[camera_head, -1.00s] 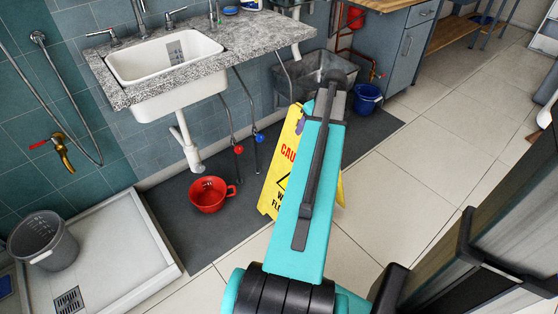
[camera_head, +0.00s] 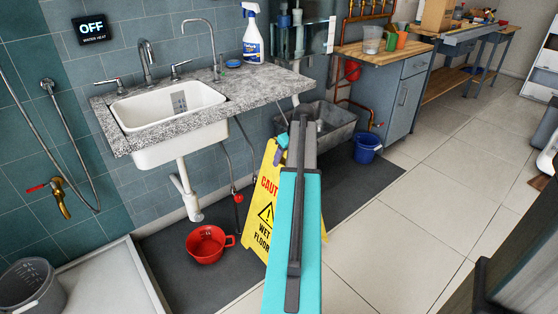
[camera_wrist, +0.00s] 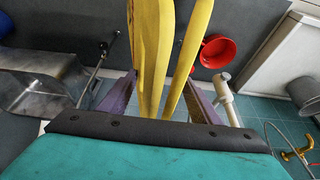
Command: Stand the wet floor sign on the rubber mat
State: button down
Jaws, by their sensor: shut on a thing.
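The yellow wet floor sign (camera_head: 262,212) is upright but slightly tilted in the head view, partly hidden behind my arm. The wrist view shows its two yellow panels (camera_wrist: 150,55) from above, with a narrow gap between them. My gripper (camera_wrist: 163,88) is shut on the sign's upper part, with purple fingers on either side; in the head view my arm mostly hides it. The dark rubber mat (camera_head: 178,268) lies on the floor beneath the sink and extends behind the sign. I cannot tell whether the sign's lower edges touch the mat or hang above it.
A red basin (camera_head: 207,244) sits on the mat just left of the sign. The sink (camera_head: 168,115) and its drain pipe stand behind. A grey metal tub (camera_head: 325,130) and blue bucket (camera_head: 367,146) are beyond the sign. Tiled floor (camera_head: 400,240) at right is clear.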

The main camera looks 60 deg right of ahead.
jog(key=w, duration=0.2)
jog(key=w+d, duration=0.1)
jog(key=w, duration=0.1)
jog(key=shift+d+r, duration=0.1)
jog(key=shift+d, duration=0.05)
notch_tip(320, 180, down, 4)
jog(key=shift+r+b, duration=0.25)
jog(key=shift+b, duration=0.6)
jog(key=c, duration=0.6)
grip_release()
jog(key=shift+f, duration=0.1)
